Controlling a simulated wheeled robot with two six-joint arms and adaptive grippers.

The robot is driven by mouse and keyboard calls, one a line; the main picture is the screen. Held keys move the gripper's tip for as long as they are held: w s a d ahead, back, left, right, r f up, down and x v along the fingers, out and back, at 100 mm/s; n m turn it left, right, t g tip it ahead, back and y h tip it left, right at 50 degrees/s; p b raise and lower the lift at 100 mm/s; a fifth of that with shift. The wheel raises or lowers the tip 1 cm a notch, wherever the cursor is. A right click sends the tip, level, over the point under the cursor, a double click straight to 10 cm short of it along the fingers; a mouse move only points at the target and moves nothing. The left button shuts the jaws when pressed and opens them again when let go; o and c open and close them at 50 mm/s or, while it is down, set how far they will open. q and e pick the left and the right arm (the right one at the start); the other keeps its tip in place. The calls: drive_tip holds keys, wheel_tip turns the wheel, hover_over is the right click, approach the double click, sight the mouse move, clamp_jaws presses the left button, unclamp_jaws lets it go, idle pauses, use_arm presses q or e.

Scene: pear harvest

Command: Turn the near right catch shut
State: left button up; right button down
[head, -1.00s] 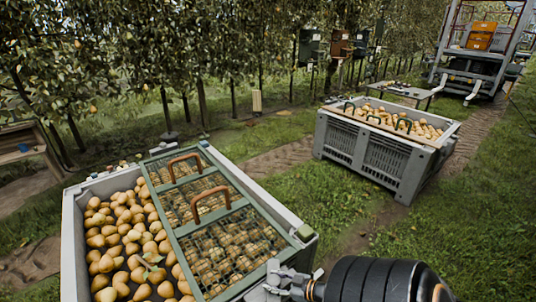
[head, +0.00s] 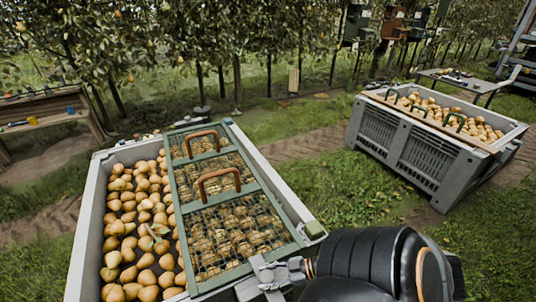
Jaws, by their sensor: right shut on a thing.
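A grey crate (head: 84,257) full of pears stands in front of me. A green mesh lid (head: 245,167) with two brown handles covers its right part, with pears under the mesh. My right gripper (head: 268,272) is at the lid's near edge, to the left of and below that catch. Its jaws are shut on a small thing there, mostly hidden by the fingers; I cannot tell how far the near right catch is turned. My left gripper is not in view.
A second grey crate of pears (head: 425,165) with green handles and a wooden board stands at the right. A small table (head: 470,82) is behind it. A wooden bench (head: 45,110) with tools is at the left. Grass lies between the crates.

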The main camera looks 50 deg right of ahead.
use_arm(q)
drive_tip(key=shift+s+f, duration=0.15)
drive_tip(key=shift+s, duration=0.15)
use_arm(e)
drive_tip(key=c, duration=0.7)
unclamp_jaws()
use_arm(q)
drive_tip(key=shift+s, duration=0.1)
use_arm(e)
drive_tip(key=shift+o, duration=0.2)
drive_tip(key=v, duration=1.1)
drive_tip(key=shift+s+d+r, duration=0.25)
drive_tip(key=shift+d, duration=0.05)
